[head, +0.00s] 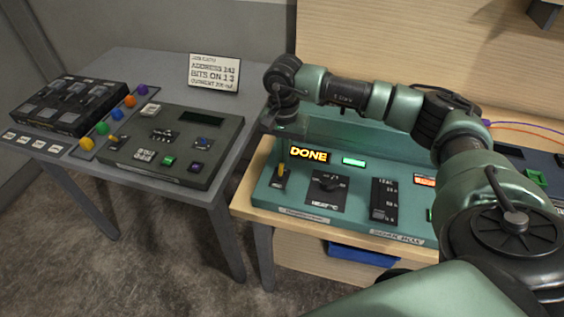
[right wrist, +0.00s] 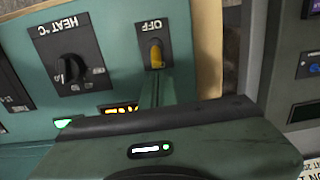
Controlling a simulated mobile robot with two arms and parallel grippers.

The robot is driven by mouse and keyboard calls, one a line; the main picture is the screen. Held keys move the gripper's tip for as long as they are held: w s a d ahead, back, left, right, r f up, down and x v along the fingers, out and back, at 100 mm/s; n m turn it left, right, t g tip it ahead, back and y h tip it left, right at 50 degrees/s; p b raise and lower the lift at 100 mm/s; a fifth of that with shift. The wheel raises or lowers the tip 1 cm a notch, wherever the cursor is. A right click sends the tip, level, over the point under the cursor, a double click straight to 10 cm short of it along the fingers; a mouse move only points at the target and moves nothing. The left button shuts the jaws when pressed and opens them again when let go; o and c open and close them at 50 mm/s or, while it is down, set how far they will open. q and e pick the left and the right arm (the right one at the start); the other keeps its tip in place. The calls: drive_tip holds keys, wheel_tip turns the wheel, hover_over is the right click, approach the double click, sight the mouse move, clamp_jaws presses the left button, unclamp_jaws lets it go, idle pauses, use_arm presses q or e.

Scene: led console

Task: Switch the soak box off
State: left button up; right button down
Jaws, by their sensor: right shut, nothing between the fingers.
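The teal soak box panel (head: 262,195) sits on the wooden bench, with a lit amber DONE display (head: 308,154) and a green lamp (head: 353,161). Its yellow-tipped toggle (head: 282,169) stands on a black plate at the panel's left; the right wrist view shows the toggle (right wrist: 155,53) beside the word OFF. Which way the lever leans is hard to tell. My right gripper (head: 281,157) reaches down behind the toggle, shut and empty. In the right wrist view its fingertips (right wrist: 156,78) are close to the toggle; contact cannot be made out. My left gripper is out of view.
Right of the toggle are a heat knob (head: 328,184) and a slider (head: 384,199). A grey table (head: 232,128) on the left holds a dark console (head: 190,170), a black switch box (head: 60,112) and a sign (head: 214,73). A gap separates table and bench.

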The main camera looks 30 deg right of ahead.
drive_tip(key=shift+s+a, duration=0.1)
drive_tip(key=shift+s+a, duration=0.6)
drive_tip(key=shift+a, duration=0.05)
drive_tip(key=shift+r, duration=0.15)
wheel_tip(320, 180, up, 7)
drive_tip(key=p, duration=0.3)
drive_tip(key=shift+w+d, duration=0.3)
drive_tip(key=shift+d, duration=0.05)
idle(0.5)
